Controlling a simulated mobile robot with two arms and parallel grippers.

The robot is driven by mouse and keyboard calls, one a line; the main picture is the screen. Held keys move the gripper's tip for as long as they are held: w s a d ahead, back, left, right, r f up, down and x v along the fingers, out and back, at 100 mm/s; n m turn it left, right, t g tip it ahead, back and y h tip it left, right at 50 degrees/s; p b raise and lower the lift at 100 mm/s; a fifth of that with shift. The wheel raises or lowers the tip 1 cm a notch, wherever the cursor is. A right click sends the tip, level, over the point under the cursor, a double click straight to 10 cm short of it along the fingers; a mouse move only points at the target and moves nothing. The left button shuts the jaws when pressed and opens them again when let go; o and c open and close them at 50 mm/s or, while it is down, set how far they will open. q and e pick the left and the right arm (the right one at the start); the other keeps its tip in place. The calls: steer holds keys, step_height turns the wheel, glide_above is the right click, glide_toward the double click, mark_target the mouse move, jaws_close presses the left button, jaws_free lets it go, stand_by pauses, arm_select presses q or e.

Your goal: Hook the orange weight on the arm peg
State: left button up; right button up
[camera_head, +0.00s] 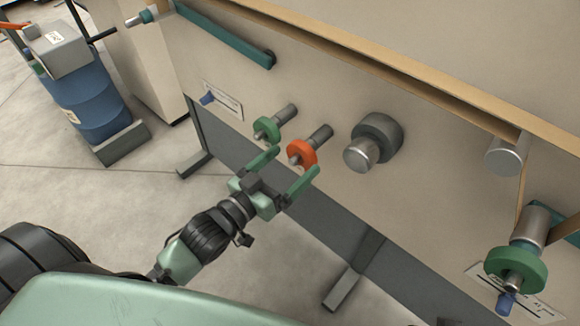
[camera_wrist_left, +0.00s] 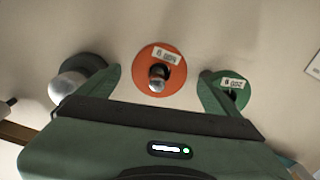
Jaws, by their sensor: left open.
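The orange weight (camera_head: 301,151), a ring-shaped disc, hangs on a grey storage peg (camera_head: 322,133) on the beige panel. In the left wrist view the orange weight (camera_wrist_left: 146,61) shows a white label, with the peg's end through its centre hole. My left gripper (camera_head: 294,163) is open and empty, just in front of the weight, one finger toward each side. Whether the fingers touch it, I cannot tell. My right gripper is out of view.
A green weight (camera_head: 267,129) hangs on the neighbouring peg, close to one finger. A large grey knob (camera_head: 372,143) protrudes on the other side. Another green weight (camera_head: 516,270) is at lower right. A blue barrel (camera_head: 88,101) stands at far left.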

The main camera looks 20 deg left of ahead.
mark_target(312, 145)
arm_select(q)
steer(key=shift+b+x, duration=0.55)
steer(key=shift+x, duration=3.3)
steer(key=shift+d, duration=0.1)
